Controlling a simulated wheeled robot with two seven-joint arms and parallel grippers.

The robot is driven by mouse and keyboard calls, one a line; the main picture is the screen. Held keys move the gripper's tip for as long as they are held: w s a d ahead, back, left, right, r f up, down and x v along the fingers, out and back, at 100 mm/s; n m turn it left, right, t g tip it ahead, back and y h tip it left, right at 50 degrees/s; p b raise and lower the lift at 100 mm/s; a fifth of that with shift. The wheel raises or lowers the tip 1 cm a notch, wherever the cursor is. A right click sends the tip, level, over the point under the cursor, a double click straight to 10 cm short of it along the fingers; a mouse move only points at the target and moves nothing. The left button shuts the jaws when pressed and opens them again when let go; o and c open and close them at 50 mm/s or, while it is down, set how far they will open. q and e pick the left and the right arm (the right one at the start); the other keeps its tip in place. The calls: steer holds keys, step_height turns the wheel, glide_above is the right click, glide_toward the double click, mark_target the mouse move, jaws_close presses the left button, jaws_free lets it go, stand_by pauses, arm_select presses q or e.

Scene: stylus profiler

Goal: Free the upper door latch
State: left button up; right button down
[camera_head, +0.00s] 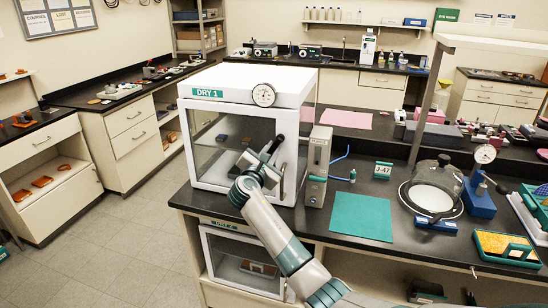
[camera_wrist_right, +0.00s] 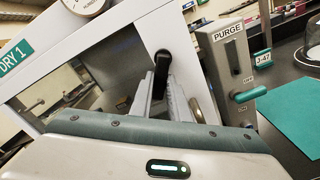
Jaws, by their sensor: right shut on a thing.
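The white upper cabinet labelled DRY 1 (camera_head: 245,82) stands on the black bench, its glass-fronted door (camera_head: 215,160) in its frame. A black latch lever (camera_head: 276,142) sits at the door's right edge; it also shows tilted in the right wrist view (camera_wrist_right: 161,68). My right gripper (camera_head: 265,158) is at this latch, and its fingers (camera_wrist_right: 160,92) are shut on the lever's lower part, which they partly hide. A curved metal door handle (camera_wrist_right: 196,110) is just to the right of the fingers. My left gripper is not in view.
A PURGE panel (camera_head: 318,160) with a green lever (camera_wrist_right: 250,94) stands close right of the cabinet. A round dial gauge (camera_head: 263,95) is on the cabinet's top front. The DRY 2 cabinet (camera_head: 222,224) is below. A green mat (camera_head: 362,216) lies bare to the right.

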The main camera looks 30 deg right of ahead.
mark_target(272, 136)
steer(key=shift+w+a+r+m+b, duration=0.2)
steer(key=shift+r+m+b, duration=0.2)
steer(key=shift+m+b, duration=1.2)
steer(key=shift+w+a+r+m+b, duration=0.15)
steer(key=shift+r+m+b, duration=0.3)
steer(key=shift+m+b, duration=1.15)
steer(key=shift+w+a+r+m+b, duration=0.2)
steer(key=shift+r+m+b, duration=0.35)
steer(key=shift+m, duration=1.95)
steer(key=c, duration=1.7)
jaws_free()
steer(key=shift+d, duration=0.1)
